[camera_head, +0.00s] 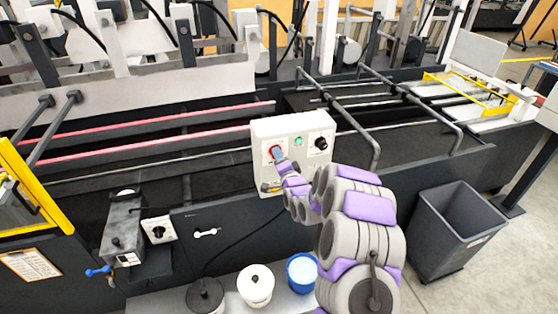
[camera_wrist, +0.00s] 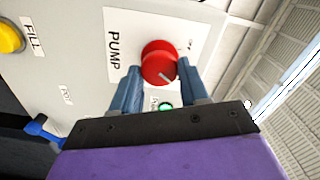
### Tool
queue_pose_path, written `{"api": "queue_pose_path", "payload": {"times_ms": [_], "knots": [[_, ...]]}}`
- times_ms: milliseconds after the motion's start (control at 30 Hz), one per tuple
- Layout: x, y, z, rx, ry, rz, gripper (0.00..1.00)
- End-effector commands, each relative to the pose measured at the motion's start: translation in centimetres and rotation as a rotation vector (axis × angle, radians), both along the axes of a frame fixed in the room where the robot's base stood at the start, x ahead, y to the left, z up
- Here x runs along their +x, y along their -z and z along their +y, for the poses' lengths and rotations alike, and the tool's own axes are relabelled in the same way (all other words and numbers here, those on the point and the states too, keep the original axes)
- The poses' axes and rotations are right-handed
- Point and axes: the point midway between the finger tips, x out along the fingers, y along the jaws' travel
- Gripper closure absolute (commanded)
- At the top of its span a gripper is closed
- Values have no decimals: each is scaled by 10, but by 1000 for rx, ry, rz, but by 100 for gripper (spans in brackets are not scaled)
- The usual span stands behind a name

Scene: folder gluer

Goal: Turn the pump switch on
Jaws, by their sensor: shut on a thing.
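The pump switch (camera_wrist: 159,60) is a round red knob with a pale pointer line, beside the printed label PUMP (camera_wrist: 115,50). In the wrist view its pointer slants toward the lower right; the small position marks around it are too unclear to read. In the head view the red switch (camera_head: 276,151) sits at the left of the pale control box (camera_head: 298,170). My gripper (camera_wrist: 157,67) has one blue-grey finger on each side of the knob and is shut on it. In the head view my gripper (camera_head: 280,161) reaches the box from below, covering part of its lower front.
A lit green lamp (camera_head: 298,141) and a black knob (camera_head: 321,143) are on the same box. A yellow button (camera_wrist: 10,37) is labelled FILL. Below stand a white tub (camera_head: 256,288) and a blue bucket (camera_head: 302,271). A grey bin (camera_head: 447,240) stands right. Metal rails (camera_head: 365,140) flank the box.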

Motion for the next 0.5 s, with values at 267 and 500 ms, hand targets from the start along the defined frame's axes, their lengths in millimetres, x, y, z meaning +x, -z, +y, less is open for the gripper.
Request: {"api": "queue_pose_path", "payload": {"times_ms": [267,500], "knots": [[0,2,-2,13,3,8,86],[0,3,-2,12,3,9,52]]}}
